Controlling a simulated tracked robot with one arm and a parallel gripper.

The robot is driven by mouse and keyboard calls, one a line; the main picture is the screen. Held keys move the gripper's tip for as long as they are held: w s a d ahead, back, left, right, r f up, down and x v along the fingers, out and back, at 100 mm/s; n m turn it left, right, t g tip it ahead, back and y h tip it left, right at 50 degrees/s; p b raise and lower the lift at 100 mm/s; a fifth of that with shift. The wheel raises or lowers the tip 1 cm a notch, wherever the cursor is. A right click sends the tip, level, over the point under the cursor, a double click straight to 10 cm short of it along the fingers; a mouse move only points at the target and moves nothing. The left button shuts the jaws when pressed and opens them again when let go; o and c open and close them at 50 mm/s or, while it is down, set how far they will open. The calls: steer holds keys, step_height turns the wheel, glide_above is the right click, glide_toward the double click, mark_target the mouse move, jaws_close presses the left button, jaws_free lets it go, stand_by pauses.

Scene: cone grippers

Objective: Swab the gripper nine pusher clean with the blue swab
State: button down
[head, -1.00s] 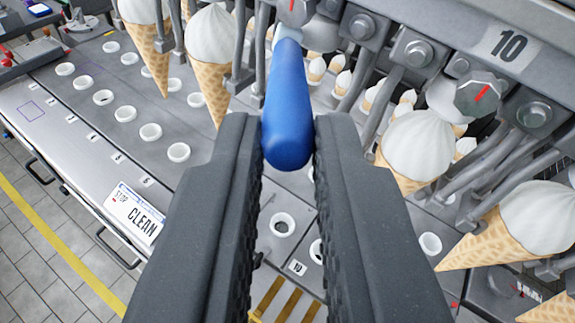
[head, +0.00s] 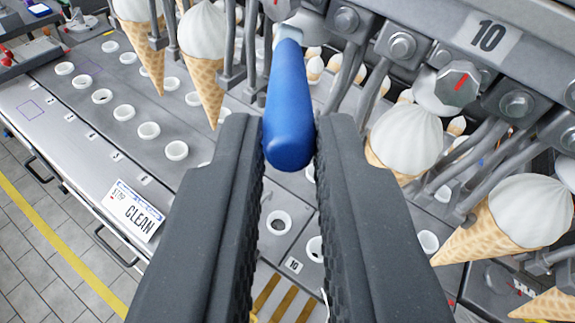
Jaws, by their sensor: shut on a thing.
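My gripper (head: 290,145) is shut on the blue swab (head: 289,105) and holds it by its thick near end. The swab points away from me toward the machine. Its pale far tip (head: 289,33) is up by the machine's metal parts, at the top of the picture. I cannot tell whether the tip touches anything. The "10" plate (head: 487,34) is to the right of the swab. A number nine label does not show, so I cannot pick out the gripper nine pusher for certain.
Wafer cones with white tops hang on both sides, one (head: 405,140) close at right and one (head: 203,50) at left. Metal fingers (head: 480,155) crowd the right.

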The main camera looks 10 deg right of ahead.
steer(key=shift+d+b, duration=0.1)
steer(key=shift+b, duration=0.2)
stand_by(1.1)
steer(key=s+a+b, duration=0.1)
steer(key=s+a, duration=0.2)
steer(key=s, duration=0.2)
steer(key=shift+a+b, duration=0.3)
steer(key=shift+b, duration=0.1)
stand_by(0.4)
steer(key=shift+s+a+b, duration=0.45)
steer(key=shift+s+a, duration=0.4)
steer(key=shift+s, duration=0.3)
